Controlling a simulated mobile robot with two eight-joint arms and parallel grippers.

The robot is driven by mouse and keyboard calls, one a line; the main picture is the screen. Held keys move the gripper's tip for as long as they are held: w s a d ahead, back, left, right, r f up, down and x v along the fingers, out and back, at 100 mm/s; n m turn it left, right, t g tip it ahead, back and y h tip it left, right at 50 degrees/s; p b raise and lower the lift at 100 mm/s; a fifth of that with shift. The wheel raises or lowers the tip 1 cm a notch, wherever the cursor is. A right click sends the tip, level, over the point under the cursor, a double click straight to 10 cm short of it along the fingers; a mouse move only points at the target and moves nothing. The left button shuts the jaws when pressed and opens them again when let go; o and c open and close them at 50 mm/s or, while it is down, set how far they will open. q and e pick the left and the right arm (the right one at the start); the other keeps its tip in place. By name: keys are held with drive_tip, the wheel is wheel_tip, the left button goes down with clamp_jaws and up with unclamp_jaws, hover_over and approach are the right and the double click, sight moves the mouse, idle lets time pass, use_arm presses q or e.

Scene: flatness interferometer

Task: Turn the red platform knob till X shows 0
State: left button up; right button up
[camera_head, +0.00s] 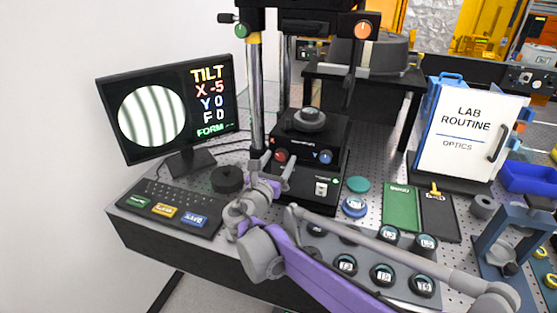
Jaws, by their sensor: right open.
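The red knob (281,155) is on the front face of the black interferometer platform (313,133), left of a blue knob (325,157). The monitor (211,99) at the left reads TILT, X -5, Y 0, F 0, with "FORM --" below, beside a round patch of near-vertical dark and light stripes. My right gripper (276,168) is open, its fingers pointing up at the platform just below and in front of the red knob. I cannot tell whether a finger touches the knob. My left gripper is not in view.
A keypad (166,205) with green, yellow and blue keys lies left, a black round piece (227,179) beside it. Labelled round pieces in a grey tray (357,261) lie under my right arm. A LAB ROUTINE board (465,130) stands right.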

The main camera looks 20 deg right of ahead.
clamp_jaws()
idle(0.4)
drive_tip(key=shift+m, duration=0.3)
drive_tip(key=m+p, duration=0.2)
drive_tip(key=m, duration=0.3)
drive_tip(key=shift+w+r, duration=0.1)
drive_tip(key=m+p, duration=0.1)
drive_tip(key=m, duration=0.5)
drive_tip(key=shift+p, duration=0.3)
idle(0.4)
unclamp_jaws()
